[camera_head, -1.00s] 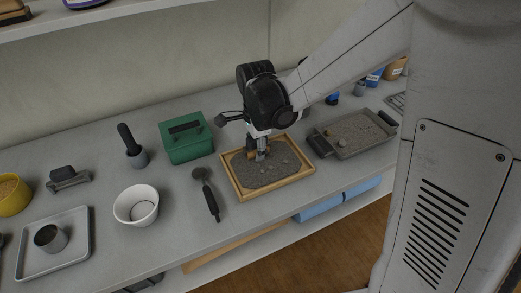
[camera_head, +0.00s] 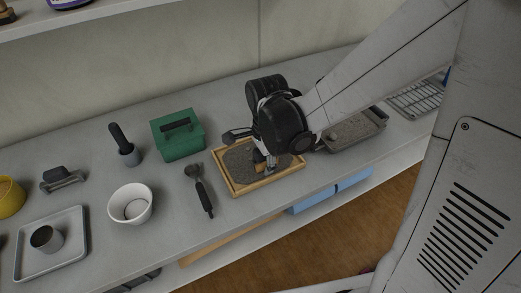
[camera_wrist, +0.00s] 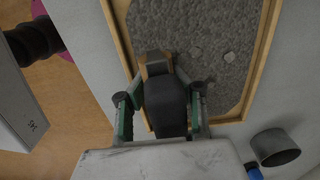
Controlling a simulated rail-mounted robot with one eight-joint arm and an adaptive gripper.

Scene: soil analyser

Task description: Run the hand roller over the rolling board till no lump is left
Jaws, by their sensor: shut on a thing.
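The rolling board (camera_head: 236,192) is a shallow wooden-framed tray with grey soil, on the bench. My gripper (camera_head: 270,167) is over the board's front right part. In the wrist view my gripper (camera_wrist: 163,112) is shut on the dark handle of the hand roller (camera_wrist: 166,100). The roller's head is over the soil near one long side of the frame. Whether it touches the soil is unclear. My arm hides part of the board.
A dark scoop or brush (camera_head: 203,194) lies left of the board, with a green box (camera_head: 181,136) behind it. A white bowl (camera_head: 130,205) and a metal tray (camera_head: 77,252) stand further left. A soil-filled grey tray (camera_head: 352,132) is close on the right.

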